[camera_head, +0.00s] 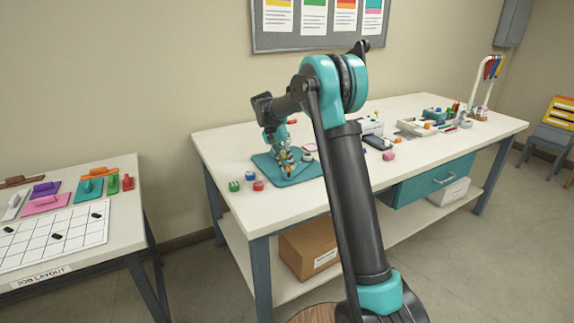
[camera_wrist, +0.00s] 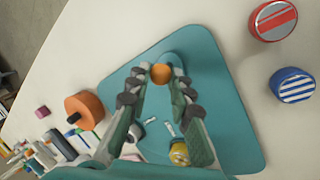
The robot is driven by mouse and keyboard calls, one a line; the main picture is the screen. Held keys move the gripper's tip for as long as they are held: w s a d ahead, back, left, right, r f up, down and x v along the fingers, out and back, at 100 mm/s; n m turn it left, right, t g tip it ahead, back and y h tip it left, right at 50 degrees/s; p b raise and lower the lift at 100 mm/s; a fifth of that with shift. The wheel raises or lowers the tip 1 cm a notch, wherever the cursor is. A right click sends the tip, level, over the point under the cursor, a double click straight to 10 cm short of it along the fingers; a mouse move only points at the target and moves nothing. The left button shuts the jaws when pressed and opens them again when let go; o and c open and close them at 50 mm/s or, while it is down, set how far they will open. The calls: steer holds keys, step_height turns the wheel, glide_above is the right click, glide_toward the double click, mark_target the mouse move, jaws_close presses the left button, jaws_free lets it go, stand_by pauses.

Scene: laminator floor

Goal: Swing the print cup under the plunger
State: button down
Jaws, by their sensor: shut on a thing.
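My gripper (camera_wrist: 161,76) points down over a small machine's teal base plate (camera_wrist: 228,120). Its fingertips are closed around a round orange knob (camera_wrist: 161,74) near the plate's upper part in the wrist view. A yellow round part (camera_wrist: 180,152) shows beside the lower right finger; I cannot tell whether it is the print cup or the plunger. In the head view my gripper (camera_head: 286,165) is over the teal base plate (camera_head: 306,174) on the long table, and it hides much of the machine.
A red-striped round block (camera_wrist: 273,20) and a blue-striped one (camera_wrist: 293,85) stand close beside the plate. An orange round piece (camera_wrist: 84,112) lies on the other side.

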steer(key=shift+a, duration=0.1)
steer(key=c, duration=1.3)
jaws_free()
steer(key=shift+c, duration=0.2)
steer(key=v, duration=1.2)
steer(key=s+d+f+n+t+y, duration=0.1)
steer(key=s+d+f, duration=0.3)
steer(key=s+d, duration=0.3)
steer(key=s+d+f+n+t+y, duration=0.1)
steer(key=s+d+f+t+y, duration=0.3)
steer(key=s, duration=0.6)
steer(key=s+d+f, duration=0.2)
steer(key=s+f, duration=0.2)
steer(key=s, duration=0.3)
steer(key=s+d+f+n, duration=0.1)
steer(key=s+d+f, duration=0.1)
steer(key=s+f, duration=0.2)
steer(key=s+d+f+n+h, duration=0.1)
steer(key=s+f, duration=0.3)
steer(key=s, duration=0.6)
steer(key=shift+s+d+t, duration=0.2)
steer(key=shift+d+t, duration=0.2)
steer(key=shift+d, duration=0.25)
